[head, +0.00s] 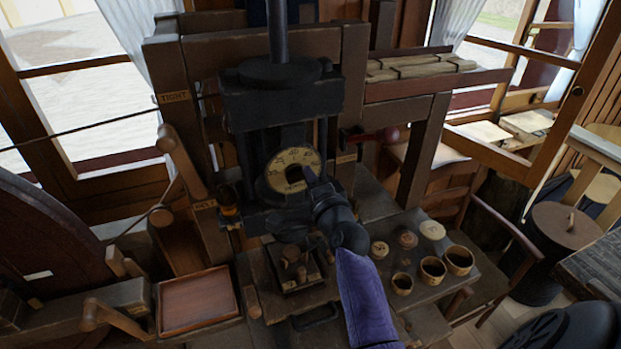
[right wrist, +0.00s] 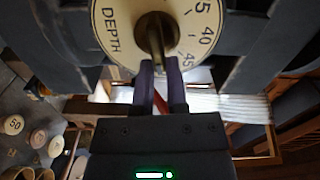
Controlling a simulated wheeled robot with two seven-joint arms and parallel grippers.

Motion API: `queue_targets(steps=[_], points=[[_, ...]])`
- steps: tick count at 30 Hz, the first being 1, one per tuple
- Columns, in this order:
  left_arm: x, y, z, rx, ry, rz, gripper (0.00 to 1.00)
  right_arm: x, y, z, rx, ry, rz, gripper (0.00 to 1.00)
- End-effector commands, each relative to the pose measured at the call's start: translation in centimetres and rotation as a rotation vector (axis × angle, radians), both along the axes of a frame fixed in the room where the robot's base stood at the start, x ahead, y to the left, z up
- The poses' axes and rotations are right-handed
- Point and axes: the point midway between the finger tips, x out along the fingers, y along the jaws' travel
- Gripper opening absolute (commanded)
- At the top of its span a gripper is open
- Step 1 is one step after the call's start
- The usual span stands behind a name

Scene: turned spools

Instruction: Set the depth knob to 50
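The depth dial (head: 293,170) is a round cream plate on the front of the dark press. In the right wrist view the dial (right wrist: 112,14) shows the word DEPTH, and 40 and 45 at its right side. The depth knob (right wrist: 156,36) is a brass-brown piece standing out from the dial's centre. My right gripper (right wrist: 160,64) is at the knob, its two narrow purple fingers close together with the knob's end between their tips. In the head view my right gripper (head: 310,178) covers the dial's lower right. My left gripper is not in view.
The dark press frame (head: 262,100) surrounds the dial closely. A red-brown tray (head: 197,300) lies front left. Small cups (head: 433,270) and round discs (head: 407,238) stand on the bench at right.

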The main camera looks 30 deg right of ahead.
Motion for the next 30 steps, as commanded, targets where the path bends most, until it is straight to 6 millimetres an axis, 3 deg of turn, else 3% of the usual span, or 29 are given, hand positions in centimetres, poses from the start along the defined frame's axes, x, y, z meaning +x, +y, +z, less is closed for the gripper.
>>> queue_targets(steps=[1, 4, 14, 17, 24, 30], points=[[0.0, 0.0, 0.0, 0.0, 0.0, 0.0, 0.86, 0.0, 0.0, 0.0, 0.0, 0.0, 0.0, 0.29], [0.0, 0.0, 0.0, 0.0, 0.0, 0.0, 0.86, 0.0, 0.0, 0.0, -0.001, 0.0, 0.0, 0.5], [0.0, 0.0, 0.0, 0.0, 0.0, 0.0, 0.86, -0.3, 0.1, -0.1, -0.001, 0.001, 0.0, 0.51], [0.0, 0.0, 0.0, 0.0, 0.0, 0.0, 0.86, -1.8, 0.5, -0.1, -0.001, 0.002, 0.0, 0.51], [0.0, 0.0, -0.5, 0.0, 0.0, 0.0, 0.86, -7.5, 1.8, -0.2, -0.001, 0.002, 0.0, 0.51], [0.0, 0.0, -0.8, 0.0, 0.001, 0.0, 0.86, -9.6, 2.3, -0.1, -0.001, 0.0, 0.0, 0.51]])
